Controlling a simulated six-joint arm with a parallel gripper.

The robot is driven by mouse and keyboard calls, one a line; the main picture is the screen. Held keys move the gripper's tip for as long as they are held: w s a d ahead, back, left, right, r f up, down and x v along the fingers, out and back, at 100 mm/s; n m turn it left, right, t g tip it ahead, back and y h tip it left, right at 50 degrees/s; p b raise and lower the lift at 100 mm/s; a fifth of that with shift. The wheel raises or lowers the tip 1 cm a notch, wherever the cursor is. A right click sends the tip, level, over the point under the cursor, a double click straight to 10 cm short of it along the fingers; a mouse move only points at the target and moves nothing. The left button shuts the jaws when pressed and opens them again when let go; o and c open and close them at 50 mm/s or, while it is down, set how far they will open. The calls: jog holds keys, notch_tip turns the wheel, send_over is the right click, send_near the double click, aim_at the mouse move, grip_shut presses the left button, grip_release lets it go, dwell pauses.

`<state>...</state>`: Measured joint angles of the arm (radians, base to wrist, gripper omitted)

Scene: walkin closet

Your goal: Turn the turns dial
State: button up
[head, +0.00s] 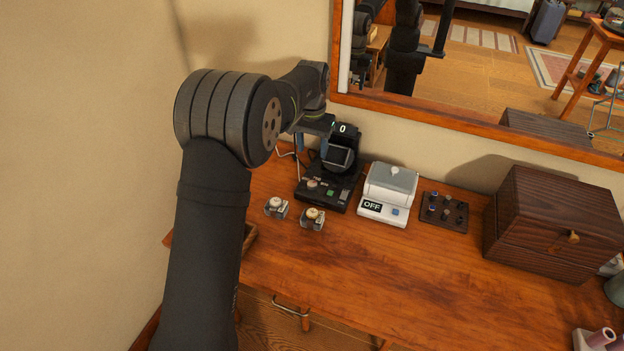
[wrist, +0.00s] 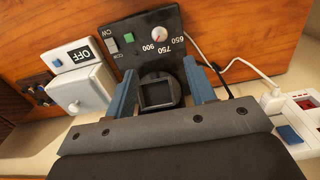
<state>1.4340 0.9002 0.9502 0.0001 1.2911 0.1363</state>
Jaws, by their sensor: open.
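The black watch-winder-like device (head: 328,190) stands at the back of the wooden desk, with a display reading 0. Its small round turns dial (head: 312,184) is on the base's control face, beside a green button. In the wrist view the dial (wrist: 159,33) is pale with a red mark, with 650, 750 and 900 printed beside it. My gripper (head: 313,142) is open above the rear of the device. In the wrist view its blue fingers (wrist: 159,75) appear on either side of the dark square holder (wrist: 158,92), with the dial beyond the fingertips. Nothing is between the fingers except the view of the device.
A white box marked OFF (head: 388,196) stands close right of the device. Two small knobbed items (head: 312,219) sit in front. A dark tray (head: 444,212) and wooden box (head: 548,225) are farther right. The mirror (head: 470,108) is behind; the desk front is clear.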

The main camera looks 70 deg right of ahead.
aim_at(312, 183)
notch_tip(312, 183, down, 13)
jog(key=shift+f, duration=0.1)
dwell(0.3)
jog(key=c, duration=1)
jog(key=shift+o, duration=0.2)
